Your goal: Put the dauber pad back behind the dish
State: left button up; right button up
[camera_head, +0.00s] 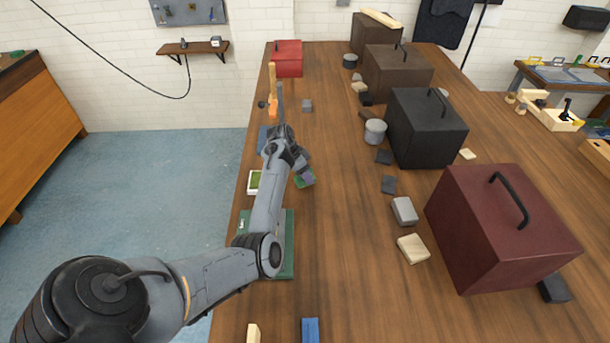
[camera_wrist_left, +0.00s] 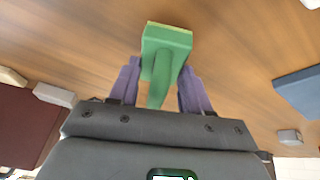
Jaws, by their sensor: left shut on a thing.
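The dauber pad (camera_wrist_left: 165,48) is green, with a block-shaped head and a narrower handle. My left gripper (camera_wrist_left: 156,88) is shut on its handle between two purple fingers, with the head pointing away from the wrist. In the head view the pad (camera_head: 304,179) shows small and partly hidden by my left gripper (camera_head: 304,172). I cannot tell whether it touches the table. The dish (camera_head: 254,189) is white with green inside, near the table's left edge, left of the pad and beside my forearm. My right gripper is not in view.
A green mat (camera_head: 286,262) lies under my left arm. A blue piece (camera_head: 264,138), a grey block (camera_head: 307,105) and an orange-handled tool (camera_head: 272,98) lie farther back. Large boxes, including a dark red one (camera_head: 490,225), line the right. The table's middle is mostly clear.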

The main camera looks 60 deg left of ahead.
pick_arm(q)
jog(key=shift+f, duration=0.3)
jog(key=shift+f, duration=0.1)
jog(key=o, duration=0.9)
jog(key=shift+o, duration=0.2)
jog(key=v, duration=1.2)
jog(key=shift+p, duration=0.45)
jog(key=shift+a, duration=0.1)
